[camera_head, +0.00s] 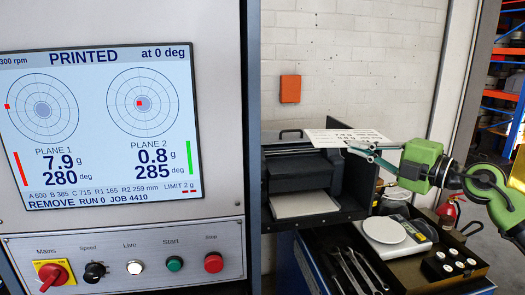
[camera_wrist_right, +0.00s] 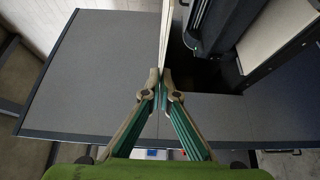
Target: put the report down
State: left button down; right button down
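The report (camera_head: 345,137), a white sheet with printed figures, is held roughly level above the right part of the black printer (camera_head: 318,174). My right gripper (camera_head: 352,150) comes in from the right and is shut on the sheet's near right edge. In the right wrist view the fingertips (camera_wrist_right: 163,76) pinch the report (camera_wrist_right: 166,35), which shows edge-on as a thin pale strip. Its far end lies beyond the top of that view. My left gripper is not in view.
The printer stands on a dark shelf with a pale sheet (camera_head: 303,204) at its front. Below are a round-plated scale (camera_head: 397,230), several spanners (camera_head: 352,270) and a black block with white discs (camera_head: 447,264). The balancing machine's screen (camera_head: 100,130) and switch panel fill the left.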

jog(key=s+a+f, duration=0.2)
jog(key=s+f, duration=0.2)
jog(key=f, duration=0.4)
jog(key=s+a+f+m+t+h, duration=0.1)
jog(key=s+a+f, duration=0.2)
jog(key=f, duration=0.5)
jog(key=s+a+f, duration=0.2)
jog(key=s+f, duration=0.2)
jog(key=f, duration=0.4)
jog(key=s+d+f+m+t+h+b, duration=0.1)
jog(key=s+f+m+h, duration=0.2)
jog(key=s, duration=0.7)
jog(key=s+d+f+m+t+h+b, duration=0.1)
jog(key=s+f+m+h, duration=0.3)
jog(key=s+h, duration=0.4)
jog(key=shift+s+d+f+t, duration=0.5)
jog(key=shift+s+d+t, duration=0.25)
jog(key=shift+s, duration=0.9)
